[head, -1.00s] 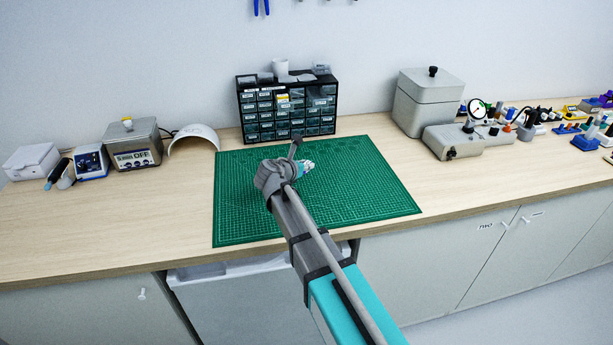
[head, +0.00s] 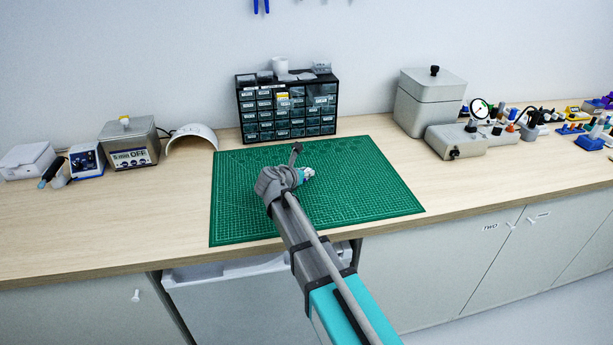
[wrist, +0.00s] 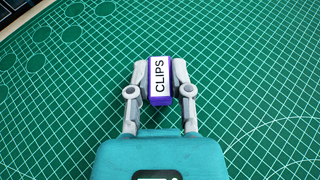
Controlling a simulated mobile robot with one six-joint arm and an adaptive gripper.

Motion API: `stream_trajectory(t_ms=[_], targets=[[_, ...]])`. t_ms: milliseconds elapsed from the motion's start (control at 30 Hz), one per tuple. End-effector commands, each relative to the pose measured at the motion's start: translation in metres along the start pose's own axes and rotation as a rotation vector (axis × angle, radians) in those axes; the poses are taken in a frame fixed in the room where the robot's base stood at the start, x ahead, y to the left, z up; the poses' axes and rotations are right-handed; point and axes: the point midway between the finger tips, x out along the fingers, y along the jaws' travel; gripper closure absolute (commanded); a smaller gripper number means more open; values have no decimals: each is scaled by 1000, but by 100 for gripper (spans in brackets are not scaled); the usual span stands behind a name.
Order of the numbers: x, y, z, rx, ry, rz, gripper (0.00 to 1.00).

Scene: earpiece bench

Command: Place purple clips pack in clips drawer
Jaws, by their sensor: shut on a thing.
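The purple clips pack (wrist: 159,82) shows in the wrist view as a small purple block with a white label reading CLIPS. My gripper (wrist: 159,76) is shut on it, one finger on each side. In the head view my gripper (head: 306,174) is over the green mat, and the pack cannot be made out there. The drawer cabinet (head: 288,108), black with rows of small labelled drawers, stands behind the mat against the wall. One drawer spot near its upper middle shows yellow. The drawer labels are too small to read, so I cannot tell which is the clips drawer.
The green cutting mat (head: 375,195) lies clear around my gripper. Small items sit on top of the cabinet. A grey lidded box (head: 428,103) and a gauge device (head: 457,139) stand to the right. A timer box (head: 130,145) and a white curved shell (head: 192,139) stand to the left.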

Motion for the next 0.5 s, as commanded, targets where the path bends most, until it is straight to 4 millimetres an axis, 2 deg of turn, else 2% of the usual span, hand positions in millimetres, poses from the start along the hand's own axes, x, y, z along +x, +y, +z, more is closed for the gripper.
stream_trajectory(t_ms=[400, 433, 500], targets=[[1, 0, -3, 0, 0, 0, 98], [1, 0, -3, 0, 0, 0, 69], [1, 0, -2, 0, 0, 0, 56]])
